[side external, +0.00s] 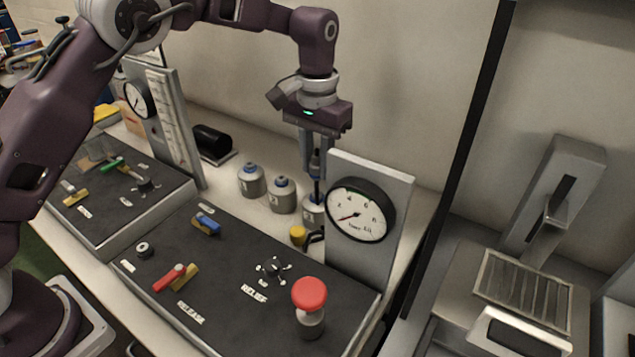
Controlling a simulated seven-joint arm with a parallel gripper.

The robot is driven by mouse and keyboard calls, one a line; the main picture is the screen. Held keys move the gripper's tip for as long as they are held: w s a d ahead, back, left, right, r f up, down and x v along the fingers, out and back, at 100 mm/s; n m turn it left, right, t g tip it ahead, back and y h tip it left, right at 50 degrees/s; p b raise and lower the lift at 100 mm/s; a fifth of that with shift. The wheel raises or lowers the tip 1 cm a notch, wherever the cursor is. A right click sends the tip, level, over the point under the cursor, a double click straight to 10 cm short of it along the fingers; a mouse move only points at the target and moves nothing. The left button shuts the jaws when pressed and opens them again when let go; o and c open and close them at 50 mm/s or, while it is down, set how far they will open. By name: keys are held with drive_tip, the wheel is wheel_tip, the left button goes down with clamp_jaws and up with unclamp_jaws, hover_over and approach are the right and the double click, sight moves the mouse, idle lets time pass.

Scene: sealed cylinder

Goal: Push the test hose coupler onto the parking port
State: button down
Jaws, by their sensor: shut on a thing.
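My gripper (316,172) points straight down behind the front panel, beside the gauge board. It is shut on a dark coupler (316,160), mostly hidden between the fingers. A thin dark line runs down from the coupler towards the right-hand small grey cylinder (313,208); whether they touch I cannot tell. A small round ring-shaped fitting (144,249) stands at the left end of the front panel with a label beside it; it may be the parking port, but the label is too small to read. My gripper is well to the right of and above that fitting.
The front panel (225,285) carries a blue lever (207,224), a red-and-yellow lever (175,278), a relief knob (272,269) and a tall red button (309,294). A gauge board (388,180) stands close to my gripper. Two more grey cylinders (251,180) stand left of it.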

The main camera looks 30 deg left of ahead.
drive_tip(key=shift+r, duration=0.8)
drive_tip(key=shift+a, duration=0.1)
drive_tip(key=s+a+r, duration=0.3)
drive_tip(key=s+a, duration=0.8)
drive_tip(key=a, duration=0.4)
drive_tip(key=s+a+f, duration=0.1)
drive_tip(key=s+a, duration=0.1)
drive_tip(key=s, duration=0.6)
drive_tip(key=s+a+f, duration=0.1)
drive_tip(key=s+f, duration=0.1)
drive_tip(key=s, duration=0.7)
drive_tip(key=shift+a, duration=0.4)
drive_tip(key=shift+f, duration=2.9)
